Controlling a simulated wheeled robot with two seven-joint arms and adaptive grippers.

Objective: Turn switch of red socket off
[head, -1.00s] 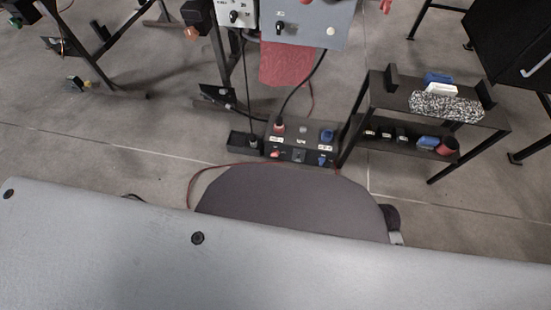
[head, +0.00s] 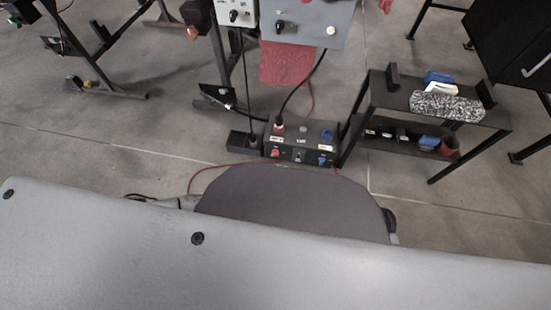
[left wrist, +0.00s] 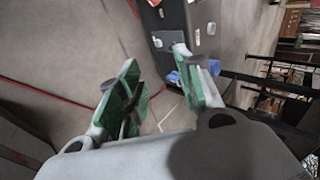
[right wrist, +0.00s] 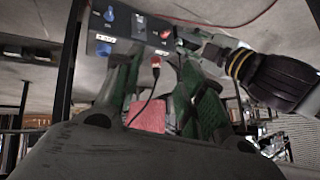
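The black socket box (head: 300,143) stands on the floor in the middle of the head view, with a red plug (head: 279,126) and a blue plug (head: 327,135) on top. The red switch (head: 275,153) is on its front left; it also shows in the right wrist view (right wrist: 165,33). My left gripper (left wrist: 155,65) is open, its green-padded fingers apart and empty, with the box beyond its tips. My right gripper (right wrist: 160,68) is open and empty, with the box beyond its tips. The red switch's on or off position is too small to tell.
A black rack (head: 375,115) stands right of the box. A small black box (head: 243,143) adjoins its left side. A red cloth (head: 287,62) hangs behind it under a grey panel. A red cable runs on the floor. A black, yellow-ringed part (right wrist: 270,75) shows right in the right wrist view.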

